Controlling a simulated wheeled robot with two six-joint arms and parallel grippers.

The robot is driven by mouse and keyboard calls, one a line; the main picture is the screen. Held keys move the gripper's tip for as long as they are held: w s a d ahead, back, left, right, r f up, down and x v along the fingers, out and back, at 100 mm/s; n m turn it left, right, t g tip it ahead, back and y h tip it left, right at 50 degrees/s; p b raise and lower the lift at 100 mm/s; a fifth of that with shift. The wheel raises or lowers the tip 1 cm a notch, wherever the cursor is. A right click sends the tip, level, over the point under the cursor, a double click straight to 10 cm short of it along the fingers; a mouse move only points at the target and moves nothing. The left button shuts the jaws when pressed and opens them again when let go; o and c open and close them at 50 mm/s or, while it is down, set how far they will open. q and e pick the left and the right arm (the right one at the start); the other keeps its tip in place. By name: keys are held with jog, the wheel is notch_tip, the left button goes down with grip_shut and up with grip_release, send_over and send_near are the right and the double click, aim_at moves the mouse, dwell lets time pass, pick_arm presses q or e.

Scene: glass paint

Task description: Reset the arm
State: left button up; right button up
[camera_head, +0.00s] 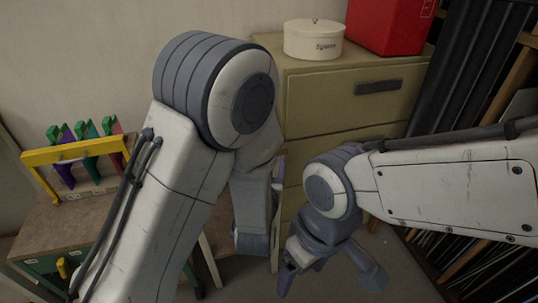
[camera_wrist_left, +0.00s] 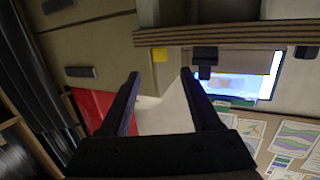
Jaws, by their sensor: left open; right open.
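My left arm rises in the head view from the bottom left, bends at a large elbow, and drops to the wrist. Its gripper is hidden there behind the arm. In the left wrist view my left gripper (camera_wrist_left: 160,74) is open, with two dark fingers apart and nothing held between them. My right arm comes in from the right in the head view. My right gripper (camera_head: 331,284) hangs downward in front of the cabinet, its fingers spread and no object seen between them.
A beige drawer cabinet (camera_head: 340,102) carries a round white tin (camera_head: 313,41) and a red box (camera_head: 388,22). A yellow rack (camera_head: 75,152) with coloured tools stands on a wooden side table (camera_head: 82,208). Shelving is at right. The left wrist view shows a lit screen (camera_wrist_left: 232,84) and pinned papers (camera_wrist_left: 240,128).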

pick_arm(q)
jog(key=shift+s, duration=0.4)
jog(key=s+a+f+g+y, duration=0.1)
jog(key=s+a+f+g, duration=0.1)
jog(key=s+a+g, duration=0.6)
jog(key=s+a+f+g, duration=0.2)
jog(key=s+a+g, duration=0.4)
jog(key=a, duration=0.3)
jog(key=s+d+r+m+g+p, duration=0.1)
jog(key=s+d+r+m+p, duration=0.2)
jog(key=s+d+r+p, duration=0.2)
jog(key=s+d+r+m+g+p, duration=0.1)
jog(key=s+d+r+m+p, duration=0.2)
jog(key=r, duration=0.9)
jog(key=s+d+p, duration=0.3)
jog(key=s+d, duration=0.2)
jog(key=shift+s+d+r+m+g+h+p, duration=0.2)
jog(key=shift+s+d+m+g+h+p, duration=0.1)
jog(key=shift+d+h, duration=0.1)
jog(key=shift+w, duration=0.1)
